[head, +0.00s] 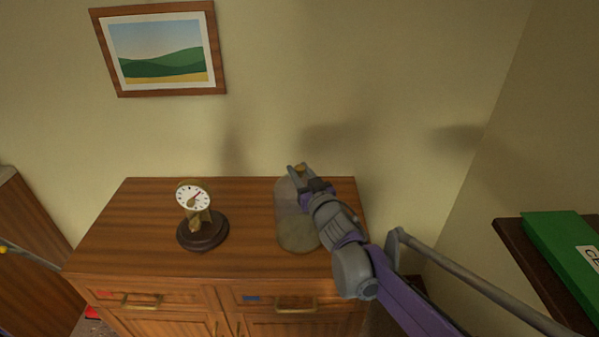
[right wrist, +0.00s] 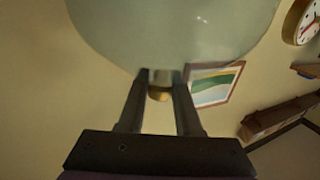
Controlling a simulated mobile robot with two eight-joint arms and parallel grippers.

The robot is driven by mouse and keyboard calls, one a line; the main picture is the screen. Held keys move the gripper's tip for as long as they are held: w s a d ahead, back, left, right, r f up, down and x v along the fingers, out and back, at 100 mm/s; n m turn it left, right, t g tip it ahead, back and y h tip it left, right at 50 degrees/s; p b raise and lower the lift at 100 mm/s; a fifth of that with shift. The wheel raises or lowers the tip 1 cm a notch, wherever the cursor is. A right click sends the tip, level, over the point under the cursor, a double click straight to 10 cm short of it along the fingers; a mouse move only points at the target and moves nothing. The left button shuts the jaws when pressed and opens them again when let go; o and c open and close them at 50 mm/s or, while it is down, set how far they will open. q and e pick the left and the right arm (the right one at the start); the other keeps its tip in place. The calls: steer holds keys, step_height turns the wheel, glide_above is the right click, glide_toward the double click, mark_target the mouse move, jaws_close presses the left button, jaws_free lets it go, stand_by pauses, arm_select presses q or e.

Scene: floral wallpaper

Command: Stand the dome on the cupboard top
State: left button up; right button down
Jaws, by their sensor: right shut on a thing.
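The clear glass dome (head: 291,228) is at the right part of the cupboard top (head: 130,225), upright or nearly so. I cannot tell whether its rim touches the wood. My right gripper (head: 298,170) is above it, shut on its brass knob. In the right wrist view the dome (right wrist: 175,30) fills the top of the picture, and its knob (right wrist: 160,86) sits between the two fingers (right wrist: 160,95). My right arm hides part of the dome's right side in the head view. My left gripper is out of view.
A small brass clock (head: 194,198) on a dark round base (head: 203,233) stands left of the dome, apart from it. Bare wood lies between them. A framed picture (head: 160,50) hangs behind. A green box (head: 565,250) rests on a shelf at right.

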steer(key=shift+f, duration=0.1)
steer(key=c, duration=0.6)
jaws_free()
